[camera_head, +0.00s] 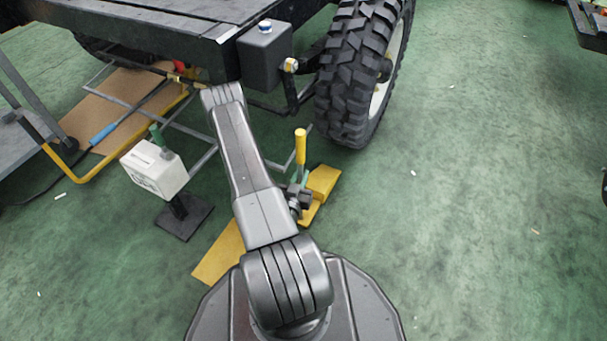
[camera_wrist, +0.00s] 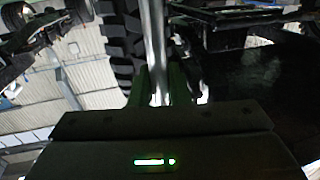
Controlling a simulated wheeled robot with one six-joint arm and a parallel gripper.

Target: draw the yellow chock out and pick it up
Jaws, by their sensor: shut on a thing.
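The yellow chock (camera_head: 323,181) is on the green floor, just in front of the big black tyre (camera_head: 350,75), with a gap of floor visible between them. An upright handle with a yellow grip (camera_head: 300,147) rises beside it. My gripper (camera_head: 299,182) is at the lower part of this handle, shut on its shaft. In the wrist view, the green fingers of my gripper (camera_wrist: 160,90) stand either side of a grey shaft (camera_wrist: 156,45). My arm and gripper hide part of the chock. I cannot tell whether its underside touches the floor.
A flat yellow piece (camera_head: 222,254) lies left of my arm; its link to the chock is hidden. A white box (camera_head: 155,170) on a dark stand is further left. The dark chassis (camera_head: 130,35) overhangs above. The floor to the right is mostly clear.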

